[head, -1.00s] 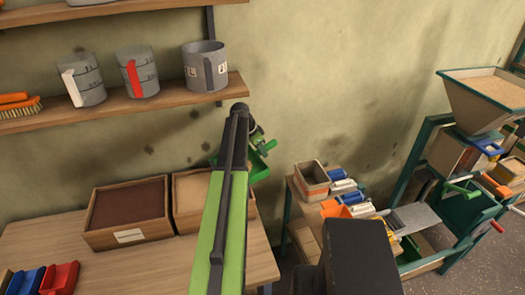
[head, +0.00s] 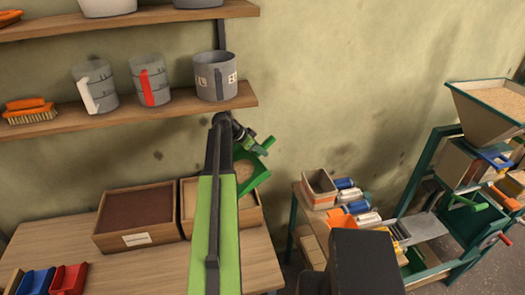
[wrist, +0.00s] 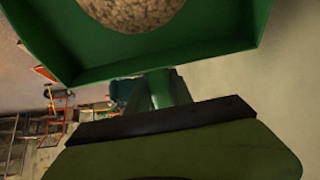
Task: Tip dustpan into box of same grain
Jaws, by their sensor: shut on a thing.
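The green dustpan (head: 256,172) is held in my gripper (head: 247,143), above the right end of the table. In the wrist view the dustpan (wrist: 80,62) fills the top, and a heap of pale tan grain (wrist: 130,14) lies in it. My gripper is shut on its handle (wrist: 168,88); the fingertips are hard to make out. Two wooden boxes stand below on the table: the left box (head: 137,240) holds dark brown grain (head: 138,208), the right box (head: 187,219) holds light tan grain (head: 245,172). My arm and the dustpan hide much of the right box.
A shelf (head: 120,120) above holds an orange brush (head: 30,111) and several grey measuring jugs (head: 152,82). A cluttered low bench (head: 310,222) and a machine with a grain hopper (head: 490,108) stand right.

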